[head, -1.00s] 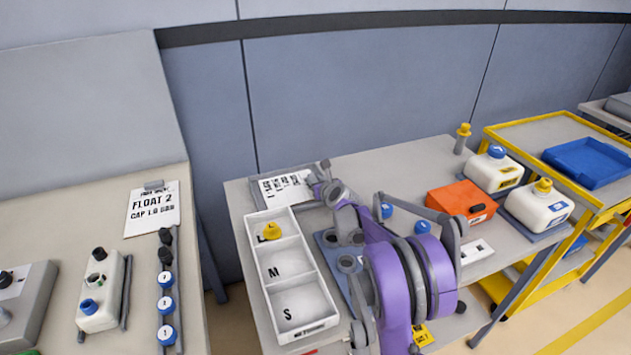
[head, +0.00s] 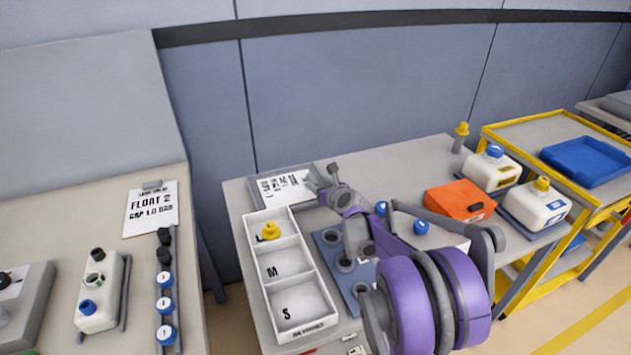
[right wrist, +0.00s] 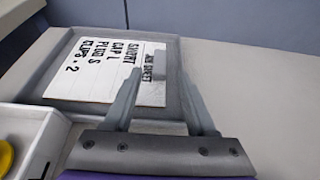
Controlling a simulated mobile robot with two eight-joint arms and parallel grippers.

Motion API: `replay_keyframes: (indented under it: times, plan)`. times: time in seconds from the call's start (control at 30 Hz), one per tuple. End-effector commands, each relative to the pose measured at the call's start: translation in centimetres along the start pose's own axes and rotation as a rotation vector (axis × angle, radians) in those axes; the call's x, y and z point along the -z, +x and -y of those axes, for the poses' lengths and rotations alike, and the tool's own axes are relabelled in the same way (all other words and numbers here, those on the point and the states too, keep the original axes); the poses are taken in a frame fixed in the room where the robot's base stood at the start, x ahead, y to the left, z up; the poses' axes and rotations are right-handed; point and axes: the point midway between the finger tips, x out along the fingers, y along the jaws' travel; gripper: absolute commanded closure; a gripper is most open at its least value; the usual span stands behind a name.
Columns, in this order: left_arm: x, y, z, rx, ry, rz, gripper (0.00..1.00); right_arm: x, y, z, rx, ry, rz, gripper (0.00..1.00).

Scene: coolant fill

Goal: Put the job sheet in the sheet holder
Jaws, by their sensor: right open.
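The job sheet (head: 285,187) is white with black print and lies in the grey sheet holder (head: 262,199) at the back left corner of the middle table. In the right wrist view the sheet (right wrist: 100,70) lies flat inside the raised rim of the holder (right wrist: 95,112), near its right side. My right gripper (head: 322,182) is at the right end of the holder. In the right wrist view its fingers (right wrist: 162,74) are spread apart, over the sheet's right edge and the rim, with nothing visibly gripped. The left gripper is out of view.
A white tray (head: 258,262) with compartments and a yellow cap (head: 270,230) stands in front of the holder. Another printed sheet (head: 150,210) lies on the left bench. An orange box (head: 458,202) and white jugs (head: 537,206) stand right. The back middle of the table is clear.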

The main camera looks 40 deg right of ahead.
Motion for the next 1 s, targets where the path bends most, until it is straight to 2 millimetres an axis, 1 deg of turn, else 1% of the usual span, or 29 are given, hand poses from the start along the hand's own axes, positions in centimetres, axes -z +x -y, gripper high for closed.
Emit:
replay_keyframes:
  times: [0.03,0.1,0.2,0.33,0.5,1.0]
  plan:
    - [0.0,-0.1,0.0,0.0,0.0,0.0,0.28,0.0,-1.3,0.1,0.002,0.001,0.0,0.43]
    - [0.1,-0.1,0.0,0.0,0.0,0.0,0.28,0.0,-2.6,0.1,0.001,0.0,-0.001,0.43]
    - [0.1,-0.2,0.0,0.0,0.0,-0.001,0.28,0.0,-4.2,0.0,0.0,0.001,0.0,0.43]
    - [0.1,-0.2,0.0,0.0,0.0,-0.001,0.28,0.0,-5.5,0.1,0.001,-0.001,0.0,0.43]
    - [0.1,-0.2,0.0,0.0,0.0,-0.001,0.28,0.0,-6.1,0.0,0.0,0.0,0.0,0.43]
    - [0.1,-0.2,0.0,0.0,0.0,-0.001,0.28,0.0,-6.1,0.0,0.0,0.0,0.0,0.43]
